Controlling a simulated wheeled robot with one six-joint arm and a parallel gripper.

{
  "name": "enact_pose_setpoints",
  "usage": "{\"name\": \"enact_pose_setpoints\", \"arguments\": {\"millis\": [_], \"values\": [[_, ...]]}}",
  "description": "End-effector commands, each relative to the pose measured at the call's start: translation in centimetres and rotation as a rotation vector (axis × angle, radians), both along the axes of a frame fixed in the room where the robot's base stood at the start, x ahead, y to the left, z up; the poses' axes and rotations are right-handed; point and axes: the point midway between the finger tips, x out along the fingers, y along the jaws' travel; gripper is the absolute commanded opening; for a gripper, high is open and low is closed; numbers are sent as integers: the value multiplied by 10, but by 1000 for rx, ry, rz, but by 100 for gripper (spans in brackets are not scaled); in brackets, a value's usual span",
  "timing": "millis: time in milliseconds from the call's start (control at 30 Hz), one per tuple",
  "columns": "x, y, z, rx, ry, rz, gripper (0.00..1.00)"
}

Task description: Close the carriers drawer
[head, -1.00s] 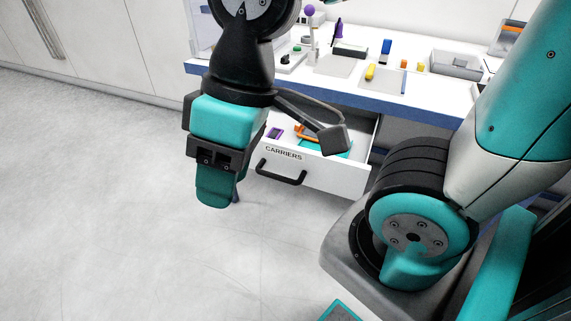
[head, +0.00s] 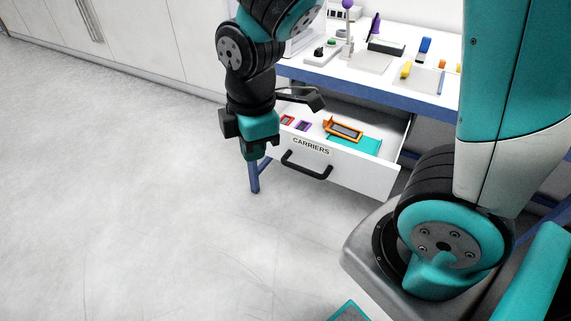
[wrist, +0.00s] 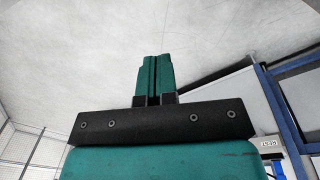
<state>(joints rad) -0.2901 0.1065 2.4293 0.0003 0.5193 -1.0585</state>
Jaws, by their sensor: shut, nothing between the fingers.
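The carriers drawer (head: 360,178) is pulled out under the bench in the head view, with a white front, a "CARRIERS" label and a black bar handle (head: 307,165). Inside lie an orange frame-like carrier (head: 345,131), a teal flat piece (head: 355,144), and small red (head: 287,120) and purple (head: 304,126) pieces. My gripper (head: 252,152) hangs fingers down just left of the drawer front in the picture, left of the handle. Whether it touches the drawer I cannot tell. In the wrist view its teal fingers (wrist: 157,75) are together and empty.
The white bench top (head: 365,75) with its blue edge is above the drawer and carries several small coloured items. A blue bench leg (head: 254,175) stands behind my gripper. The pale floor (head: 150,210) is clear to the left and in front. White cabinets (head: 140,45) line the back.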

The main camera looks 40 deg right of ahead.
Motion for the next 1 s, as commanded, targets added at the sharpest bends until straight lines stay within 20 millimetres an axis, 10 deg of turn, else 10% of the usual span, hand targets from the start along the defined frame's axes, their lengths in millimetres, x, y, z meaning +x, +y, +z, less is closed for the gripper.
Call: {"name": "enact_pose_setpoints", "arguments": {"millis": [333, 1000], "values": [[47, -54, -62, -328, 43, 549, 0], [61, -87, -164, -346, 51, 584, 0]]}}
